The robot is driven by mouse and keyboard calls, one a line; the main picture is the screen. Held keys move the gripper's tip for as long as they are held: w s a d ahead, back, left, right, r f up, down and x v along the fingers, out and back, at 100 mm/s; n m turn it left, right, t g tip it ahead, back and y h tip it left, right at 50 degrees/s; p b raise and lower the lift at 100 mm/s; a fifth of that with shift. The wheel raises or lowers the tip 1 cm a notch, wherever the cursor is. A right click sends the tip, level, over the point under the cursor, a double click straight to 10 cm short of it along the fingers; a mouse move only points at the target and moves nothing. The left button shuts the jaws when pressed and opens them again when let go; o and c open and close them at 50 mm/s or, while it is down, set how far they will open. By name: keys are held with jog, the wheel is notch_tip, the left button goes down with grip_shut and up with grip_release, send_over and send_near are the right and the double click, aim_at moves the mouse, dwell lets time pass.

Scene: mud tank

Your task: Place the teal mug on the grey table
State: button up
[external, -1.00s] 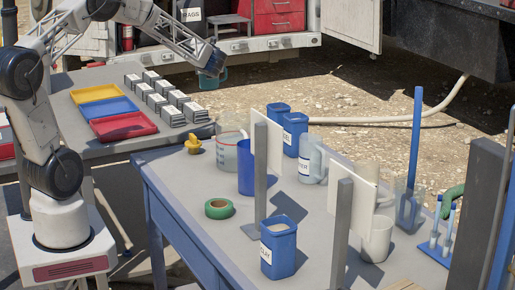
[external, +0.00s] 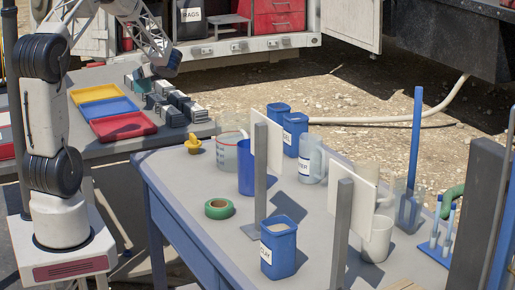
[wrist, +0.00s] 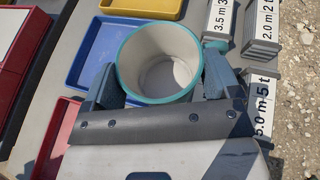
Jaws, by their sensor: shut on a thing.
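The teal mug (wrist: 160,62) has a teal rim and a pale, empty inside. In the wrist view it sits between the two fingers of my gripper (wrist: 164,82), which is shut on it. The mug's opening faces the wrist camera. In the external view my gripper (external: 158,66) is above the far part of the grey table (external: 84,78) at the left, near the trays and labelled blocks. The mug is small and partly hidden there. I cannot tell whether its base touches the tabletop.
A yellow tray (external: 92,92), a blue tray (external: 108,107) and a red tray (external: 125,127) lie left of the mug. Several labelled grey blocks (external: 178,100) stand close beside it. A separate blue-framed table (external: 180,185) at the right holds jugs, cups and tape.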

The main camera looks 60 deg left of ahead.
aim_at(137, 88)
jog(key=s+a+n+g+h, duration=0.1)
jog(key=s+a+n+g, duration=0.1)
jog(key=s+a, duration=0.3)
jog(key=s+f, duration=0.1)
jog(key=s, duration=0.2)
jog(key=shift+n+g, duration=0.3)
jog(key=shift+g, duration=0.1)
jog(key=shift+f, duration=0.15)
jog(key=shift+f, duration=3.2)
jog(key=shift+f, duration=0.35)
jog(key=o, duration=0.9)
jog(key=shift+d, duration=0.15)
jog(key=shift+v, duration=3.75)
jog(key=shift+r, duration=0.1)
